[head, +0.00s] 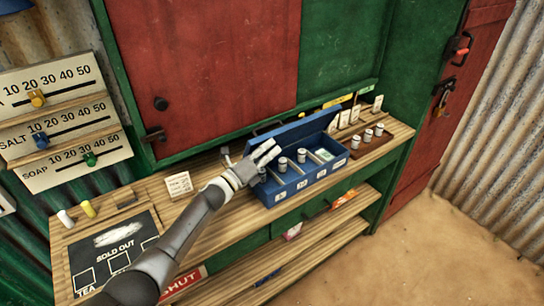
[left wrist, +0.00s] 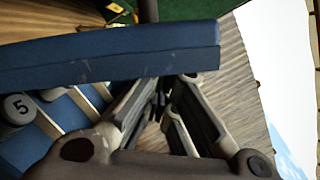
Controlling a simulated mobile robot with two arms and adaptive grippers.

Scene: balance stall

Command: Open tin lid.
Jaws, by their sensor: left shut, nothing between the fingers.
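The blue tin (head: 305,184) stands on the wooden counter, with several numbered cylindrical weights in its compartments. Its blue lid (head: 312,130) is raised along the back edge, so the inside shows. In the left wrist view the lid (left wrist: 110,55) crosses the picture as a thick blue band just beyond my fingers. My left gripper (head: 268,152) is at the left end of the tin, close to the lid. It is shut and empty; its fingers also show in the left wrist view (left wrist: 163,100). I cannot tell whether they touch the lid. My right gripper is out of view.
A wooden rack with weights (head: 371,138) stands right of the tin, with small cards behind. A white card (head: 179,184) and a sold-out board (head: 116,248) are on the counter to the left. Shutters rise behind. A lower shelf (head: 318,243) juts out below.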

